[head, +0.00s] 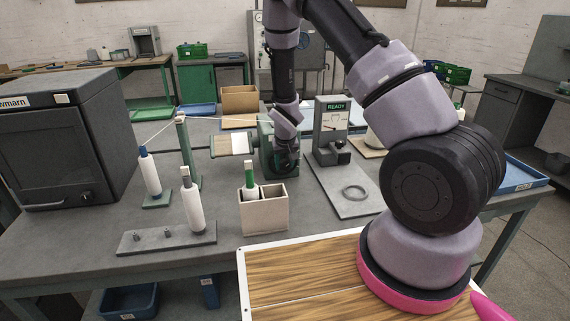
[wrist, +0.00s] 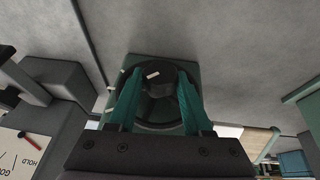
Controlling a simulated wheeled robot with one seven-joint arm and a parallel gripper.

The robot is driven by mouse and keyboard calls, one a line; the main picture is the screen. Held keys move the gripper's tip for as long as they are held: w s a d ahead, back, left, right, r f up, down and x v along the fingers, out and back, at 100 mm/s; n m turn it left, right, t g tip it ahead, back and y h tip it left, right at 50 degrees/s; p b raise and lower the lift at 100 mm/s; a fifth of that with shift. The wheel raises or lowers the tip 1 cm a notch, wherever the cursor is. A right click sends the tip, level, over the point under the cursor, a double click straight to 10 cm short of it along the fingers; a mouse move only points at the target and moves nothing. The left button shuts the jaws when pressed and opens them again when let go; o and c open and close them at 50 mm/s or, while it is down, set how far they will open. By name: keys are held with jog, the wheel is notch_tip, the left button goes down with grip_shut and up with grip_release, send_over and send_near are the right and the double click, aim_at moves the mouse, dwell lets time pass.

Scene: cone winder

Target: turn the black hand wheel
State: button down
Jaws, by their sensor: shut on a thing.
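The black hand wheel (wrist: 157,113) is at the middle of the wrist view, on a green housing, with a small pale mark near its top. My gripper (wrist: 159,80) has its two teal fingers on either side of the wheel's dark middle part, shut on it. In the head view my gripper (head: 287,160) is at the green winder housing (head: 266,150), and my arm and hand mostly hide the wheel there. A pale winding piece (head: 232,144) sticks out left of the housing, with a thread running towards it.
A grey box with a READY display (head: 331,125) stands close on the right. A green thread post (head: 188,150), a spool stand (head: 167,238) and a beige bin (head: 264,212) are left and in front.

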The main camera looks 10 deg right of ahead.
jog(key=h, duration=0.2)
jog(key=a+n+h, duration=0.1)
jog(key=h, duration=0.2)
jog(key=shift+f+h, duration=0.1)
jog(key=shift+h, duration=0.2)
jog(key=shift+a+f+n+t+h, duration=0.15)
jog(key=shift+n+h, duration=0.15)
jog(key=shift+h, duration=0.55)
jog(key=shift+d+n+t+h, duration=0.15)
jog(key=shift+n+h, duration=0.15)
jog(key=shift+h, duration=0.85)
jog(key=shift+c, duration=1.6)
grip_release()
jog(key=shift+a, duration=0.1)
jog(key=v, duration=1)
jog(key=shift+s+a+r, duration=0.2)
jog(key=shift+a, duration=0.05)
